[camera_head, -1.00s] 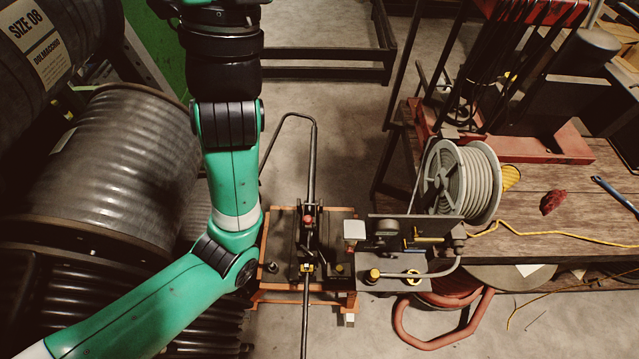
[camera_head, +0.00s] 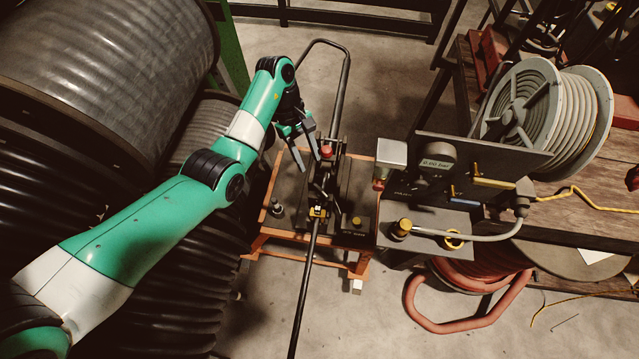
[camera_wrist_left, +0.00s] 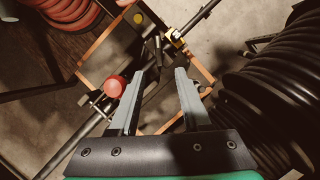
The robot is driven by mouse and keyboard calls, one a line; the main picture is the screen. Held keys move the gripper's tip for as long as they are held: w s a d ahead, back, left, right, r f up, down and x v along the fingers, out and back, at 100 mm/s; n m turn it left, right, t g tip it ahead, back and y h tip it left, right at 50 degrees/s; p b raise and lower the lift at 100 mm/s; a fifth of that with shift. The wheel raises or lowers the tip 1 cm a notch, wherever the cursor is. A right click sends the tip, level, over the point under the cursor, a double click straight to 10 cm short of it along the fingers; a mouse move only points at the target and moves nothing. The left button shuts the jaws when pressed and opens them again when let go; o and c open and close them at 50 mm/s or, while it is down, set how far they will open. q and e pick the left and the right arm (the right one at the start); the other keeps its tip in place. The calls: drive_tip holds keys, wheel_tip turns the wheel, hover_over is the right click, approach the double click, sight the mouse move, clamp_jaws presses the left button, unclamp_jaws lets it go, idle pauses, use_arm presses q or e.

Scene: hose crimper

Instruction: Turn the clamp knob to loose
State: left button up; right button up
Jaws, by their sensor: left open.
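A red round knob (camera_head: 327,151), which I take to be the clamp knob, stands on top of the dark clamp device on an orange-framed stand (camera_head: 285,256). In the left wrist view the red knob (camera_wrist_left: 115,86) is left of the fingers. My left gripper (camera_head: 309,163) is open and empty, close to the left of the knob. Its two grey fingers point down toward the device, and in the wrist view the gripper (camera_wrist_left: 160,71) is spread over it. No contact with the knob is visible. I cannot read its setting. My right gripper is out of view.
A long black bar (camera_head: 302,292) runs through the device, with a bent handle (camera_head: 345,75) behind. A gauge panel (camera_head: 437,163) with yellow fittings stands to the right. Large hose reels (camera_head: 110,70) crowd the left. A red hose coil (camera_head: 470,285) lies at lower right.

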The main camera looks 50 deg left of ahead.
sight(321, 190)
use_arm(q)
drive_tip(key=b+x, duration=0.3)
drive_tip(key=x, duration=0.8)
drive_tip(key=shift+w+d+f, duration=0.1)
drive_tip(key=shift+d+f, duration=0.1)
drive_tip(key=shift+d, duration=0.05)
clamp_jaws()
